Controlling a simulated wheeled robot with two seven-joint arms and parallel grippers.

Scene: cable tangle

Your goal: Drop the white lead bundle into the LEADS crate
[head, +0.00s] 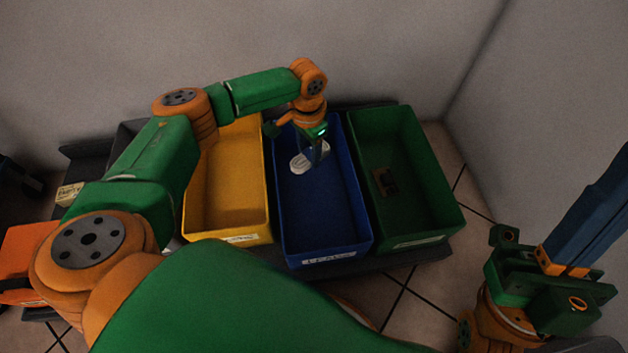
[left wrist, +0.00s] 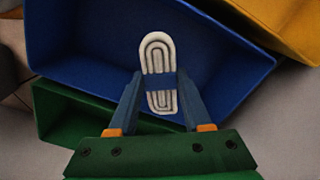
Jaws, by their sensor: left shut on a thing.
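The white lead bundle (left wrist: 159,50) is a flat oval coil with a blue band around its middle. My left gripper (left wrist: 160,90) is shut on it, one finger on each side. In the head view my left gripper (head: 317,152) and the bundle (head: 299,164) are over the far half of the blue crate (head: 318,228). The blue crate's front label looks like LEADS, though it is blurred. The crate's floor looks empty. The bundle's height above the floor is hard to judge. My right gripper (head: 572,240) is at the far right, away from the crates; its finger gap is unclear.
A yellow crate (head: 232,185) stands left of the blue one and a green crate (head: 420,200) stands right. The green crate holds a small brown item (head: 385,181). An orange bin (head: 22,262) is at far left. Walls stand behind and to the right.

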